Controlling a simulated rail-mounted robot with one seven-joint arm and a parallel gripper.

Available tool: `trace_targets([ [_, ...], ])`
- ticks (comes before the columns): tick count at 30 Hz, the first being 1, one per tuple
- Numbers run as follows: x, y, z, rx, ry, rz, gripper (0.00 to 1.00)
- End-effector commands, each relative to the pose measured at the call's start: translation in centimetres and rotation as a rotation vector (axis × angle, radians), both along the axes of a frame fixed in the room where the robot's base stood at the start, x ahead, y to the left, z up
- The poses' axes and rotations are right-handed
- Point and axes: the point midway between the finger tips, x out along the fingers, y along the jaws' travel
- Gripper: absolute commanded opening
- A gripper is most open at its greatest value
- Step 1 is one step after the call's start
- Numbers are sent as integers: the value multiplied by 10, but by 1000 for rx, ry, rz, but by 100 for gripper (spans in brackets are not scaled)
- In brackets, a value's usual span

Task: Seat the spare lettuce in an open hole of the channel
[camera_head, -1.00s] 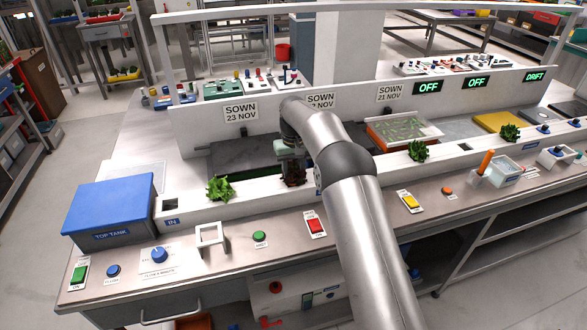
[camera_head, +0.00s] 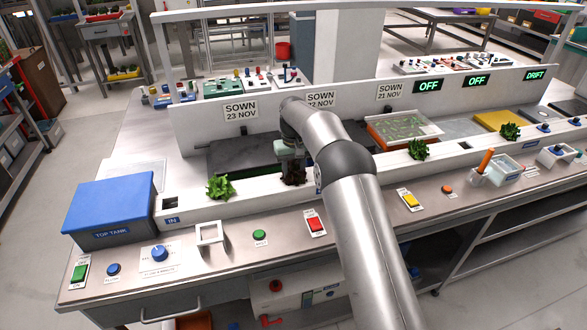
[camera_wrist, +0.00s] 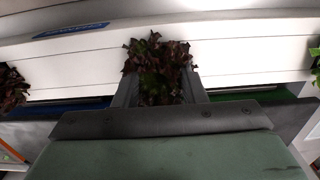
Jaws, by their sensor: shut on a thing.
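A dark red lettuce (camera_wrist: 157,68) is between the two fingers of my gripper (camera_wrist: 160,88), which is shut on it. In the head view the lettuce (camera_head: 294,177) is at the white channel (camera_head: 330,181), to the right of a green lettuce (camera_head: 220,187). My gripper (camera_head: 290,158) is just above and behind it. The leaves and fingers hide its base, so I cannot tell whether it is in a hole. Dark open holes show near the channel's left end (camera_head: 171,204) and to the right (camera_head: 465,146).
Other green lettuces stand in the channel at the middle right (camera_head: 418,150) and far right (camera_head: 509,132). A blue-lidded tank (camera_head: 108,203) is at the left. An upright panel with SOWN signs (camera_head: 241,110) runs behind. Buttons line the front ledge.

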Motion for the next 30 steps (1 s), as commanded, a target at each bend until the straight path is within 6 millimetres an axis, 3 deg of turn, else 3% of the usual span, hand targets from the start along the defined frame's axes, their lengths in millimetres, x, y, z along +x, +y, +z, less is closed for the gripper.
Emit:
trace_targets([
  [15, 0, 0, -3, 0, 0, 0, 4],
  [16, 0, 0, -3, 0, 0, 0, 43],
  [18, 0, 0, -3, 0, 0, 0, 63],
  [24, 0, 0, -3, 0, 0, 0, 63],
  [27, 0, 0, -3, 0, 0, 0, 81],
  [30, 0, 0, -3, 0, 0, 0, 81],
])
